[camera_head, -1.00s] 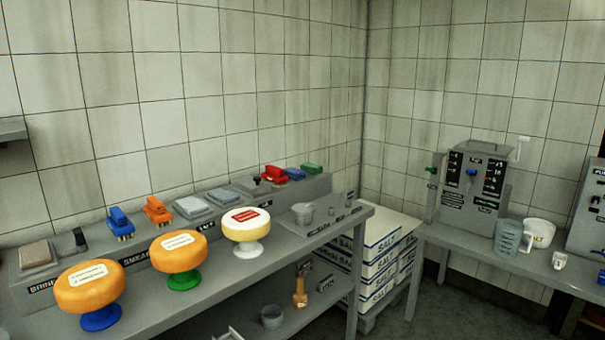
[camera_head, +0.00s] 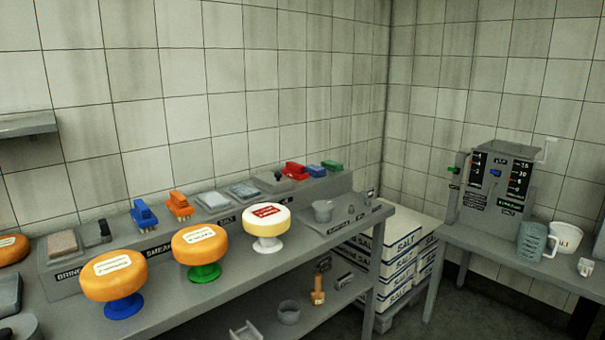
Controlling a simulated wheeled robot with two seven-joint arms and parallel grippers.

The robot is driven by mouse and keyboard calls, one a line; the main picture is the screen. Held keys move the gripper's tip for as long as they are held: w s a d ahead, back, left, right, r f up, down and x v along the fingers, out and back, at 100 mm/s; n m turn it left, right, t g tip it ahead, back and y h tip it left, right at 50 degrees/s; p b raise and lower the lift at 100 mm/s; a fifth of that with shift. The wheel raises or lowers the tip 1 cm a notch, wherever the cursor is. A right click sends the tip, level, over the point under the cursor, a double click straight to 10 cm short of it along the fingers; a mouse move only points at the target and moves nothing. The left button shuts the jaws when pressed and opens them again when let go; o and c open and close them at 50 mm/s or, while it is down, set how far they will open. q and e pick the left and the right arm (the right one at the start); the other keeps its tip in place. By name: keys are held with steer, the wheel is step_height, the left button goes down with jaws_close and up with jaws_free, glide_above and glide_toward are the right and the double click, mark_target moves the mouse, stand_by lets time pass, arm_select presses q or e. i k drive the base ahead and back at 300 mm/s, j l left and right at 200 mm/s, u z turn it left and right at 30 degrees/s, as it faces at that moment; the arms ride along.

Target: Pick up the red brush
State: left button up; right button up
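The red brush (camera_head: 294,170) sits on the raised back ledge of the long bench, towards its far right end. A blue brush (camera_head: 316,171) stands just to its right, and a grey block with a dark knob (camera_head: 276,180) is close on its left. Neither of my grippers is in view, and nothing touches the red brush.
Three cheese wheels on coloured stands, orange (camera_head: 113,275), orange (camera_head: 200,244) and white-topped (camera_head: 267,220), stand along the bench (camera_head: 330,240) in front of the ledge. Salt boxes (camera_head: 402,250) are stacked beyond its right end. A second table (camera_head: 480,246) holds a dispenser and jugs.

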mark_target(294, 171)
steer(key=i+l, duration=0.2)
steer(key=l, duration=0.15)
steer(key=i+l+u, duration=0.2)
steer(key=i+l, duration=0.15)
steer(key=l, duration=0.3)
steer(key=i+l, duration=0.15)
steer(key=l, duration=0.2)
steer(key=i+l+u, duration=0.1)
steer(key=l, duration=0.3)
steer(key=i+l, duration=0.25)
steer(key=l+u, duration=0.05)
steer(key=l, duration=0.05)
